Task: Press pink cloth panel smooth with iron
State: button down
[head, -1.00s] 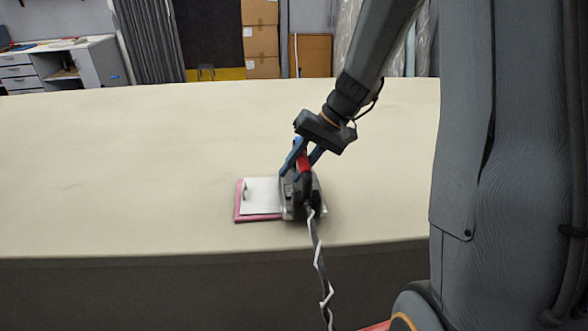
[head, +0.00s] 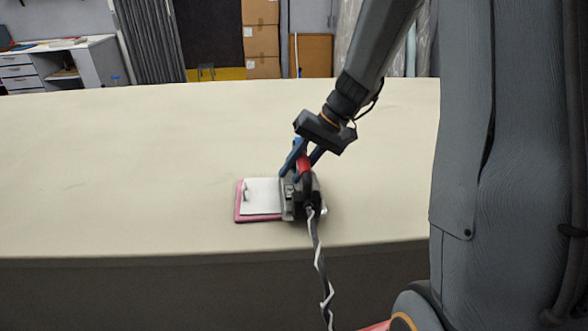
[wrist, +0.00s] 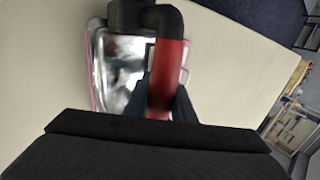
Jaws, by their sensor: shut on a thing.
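The iron (head: 302,198) has a dark body, a red handle and a silvery metal part. It sits at the right side of the pink cloth panel (head: 243,218). A white sheet (head: 262,196) lies over most of the panel, leaving a pink border at the left and front. My gripper (head: 301,165) is shut on the iron's red handle from above. In the wrist view the handle (wrist: 167,75) is between my fingers, and the shiny metal (wrist: 118,72) shows beside it with a thin pink edge. The iron hides the panel's right part.
A black and white cord (head: 318,262) runs from the iron over the table's front edge. The long cream table (head: 120,170) is clear to the left and behind. Boxes and a desk stand far beyond it.

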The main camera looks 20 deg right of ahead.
notch_tip(320, 180, up, 7)
jog(key=p, duration=0.4)
jog(key=shift+w, duration=0.15)
dwell(0.4)
